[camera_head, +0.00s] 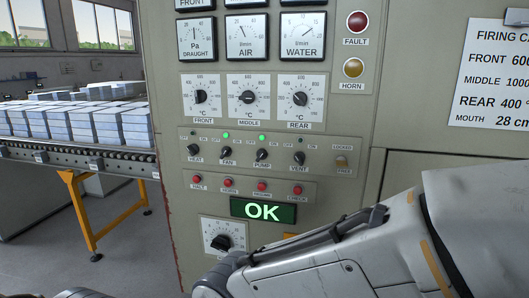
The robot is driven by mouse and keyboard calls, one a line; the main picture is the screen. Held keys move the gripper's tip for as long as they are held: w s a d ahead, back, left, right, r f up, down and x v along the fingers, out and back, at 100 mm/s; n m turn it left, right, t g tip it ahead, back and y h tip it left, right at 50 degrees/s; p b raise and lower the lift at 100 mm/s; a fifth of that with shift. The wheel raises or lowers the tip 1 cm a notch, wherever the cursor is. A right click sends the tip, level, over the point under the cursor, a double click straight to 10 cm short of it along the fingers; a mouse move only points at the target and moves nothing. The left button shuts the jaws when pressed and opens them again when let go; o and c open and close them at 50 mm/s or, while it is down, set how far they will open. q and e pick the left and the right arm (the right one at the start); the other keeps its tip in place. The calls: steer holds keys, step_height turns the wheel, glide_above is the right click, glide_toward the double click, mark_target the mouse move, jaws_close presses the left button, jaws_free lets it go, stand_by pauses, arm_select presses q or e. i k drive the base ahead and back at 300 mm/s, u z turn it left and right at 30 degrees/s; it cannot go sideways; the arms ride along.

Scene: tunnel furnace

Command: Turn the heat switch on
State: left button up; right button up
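The heat switch (194,150) is a small black rotary knob labelled HEAT. It is the leftmost in a row of knobs on the grey control panel, with OFF and ON marks above it. No green lamp is lit above it. The fan switch (226,151) and pump switch (262,154) to its right each have a lit green lamp above. The vent switch (299,157) has no lit lamp. My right arm crosses the lower right, below the switch row. Neither gripper's fingers are in view.
Below the switches are red buttons (230,182), a green OK display (263,211) and another dial (219,239), partly near my arm. Temperature dials (249,97) sit above. At left, a roller conveyor (80,152) carries stacked pale blocks (75,124). Space before the switches is clear.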

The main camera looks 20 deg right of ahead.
mark_target(193, 149)
steer(key=z, duration=0.05)
steer(key=k, duration=1.1)
steer(key=u, duration=0.95)
steer(key=i, duration=1.2)
steer(key=z, duration=1)
steer(key=i, duration=0.4)
steer(key=z, duration=0.45)
